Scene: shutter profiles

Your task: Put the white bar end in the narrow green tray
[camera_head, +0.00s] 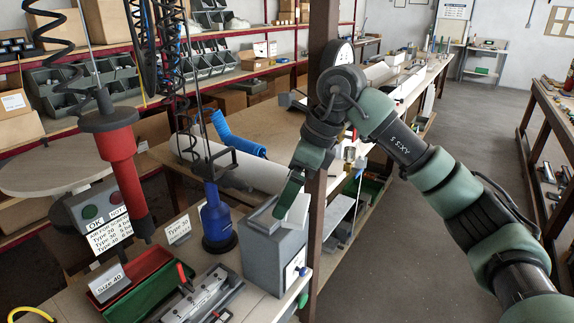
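The narrow green tray (150,290) lies at the front left of the workbench, beside a red tray (128,272). My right gripper (291,208) comes in from the right and points down at the top of a grey box (276,245). A small pale piece shows beside its green finger; I cannot tell whether it is the white bar end or part of the box or gripper. The finger opening is not clear from this angle. I cannot make out the white bar end for certain elsewhere. My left gripper is not in view.
A red hanging tool (118,160) and a blue tool (217,220) stand left of the grey box. A metal fixture (200,297) lies between the green tray and the box. A brown post (319,150) rises close behind my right gripper.

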